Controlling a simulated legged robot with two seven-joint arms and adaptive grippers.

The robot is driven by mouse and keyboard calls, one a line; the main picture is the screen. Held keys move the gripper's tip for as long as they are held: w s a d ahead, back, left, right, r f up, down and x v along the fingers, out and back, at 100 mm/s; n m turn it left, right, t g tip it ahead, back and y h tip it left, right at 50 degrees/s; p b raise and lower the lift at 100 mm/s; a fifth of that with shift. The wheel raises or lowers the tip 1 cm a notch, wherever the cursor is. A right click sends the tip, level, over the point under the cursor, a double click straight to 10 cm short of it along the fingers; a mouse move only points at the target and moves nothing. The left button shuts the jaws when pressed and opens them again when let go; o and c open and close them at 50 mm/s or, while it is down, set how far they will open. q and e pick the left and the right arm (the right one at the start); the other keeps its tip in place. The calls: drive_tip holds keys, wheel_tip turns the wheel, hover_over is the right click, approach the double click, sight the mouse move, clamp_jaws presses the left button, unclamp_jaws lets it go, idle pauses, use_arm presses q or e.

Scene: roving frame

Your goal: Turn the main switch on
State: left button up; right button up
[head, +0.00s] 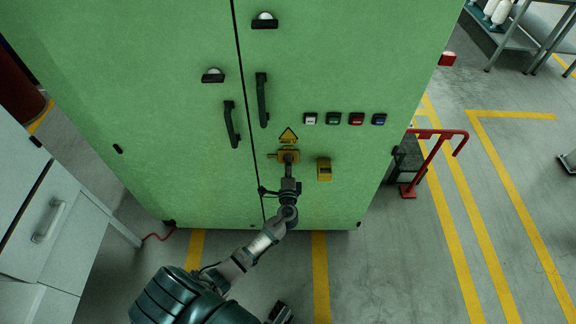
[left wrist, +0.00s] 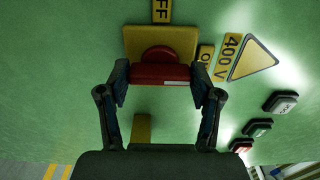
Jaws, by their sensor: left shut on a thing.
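The main switch is a red handle (left wrist: 160,74) on a yellow plate (left wrist: 185,42), which shows in the head view (head: 297,154) on the green cabinet. In the left wrist view an OFF label (left wrist: 161,10) sits above the plate, and a partly hidden ON label (left wrist: 205,58) at its right. The red bar lies level there, its right end toward the ON label's side. My left gripper (left wrist: 160,84) is shut on the red handle, a finger at each end. In the head view the gripper (head: 288,166) hides the handle.
A yellow box (head: 324,169) is right of the switch. Above are a warning triangle (head: 288,135) and a row of push buttons (head: 333,118). Black door handles (head: 262,100) stand out higher up. A red rail (head: 432,150) is right of the cabinet (head: 150,120).

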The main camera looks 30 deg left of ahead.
use_arm(q)
drive_tip(key=shift+d+f, duration=0.1)
drive_tip(key=shift+f, duration=0.05)
drive_tip(key=o, duration=1)
drive_tip(key=shift+o, duration=0.7)
drive_tip(key=shift+w, duration=0.1)
drive_tip(key=v, duration=1.2)
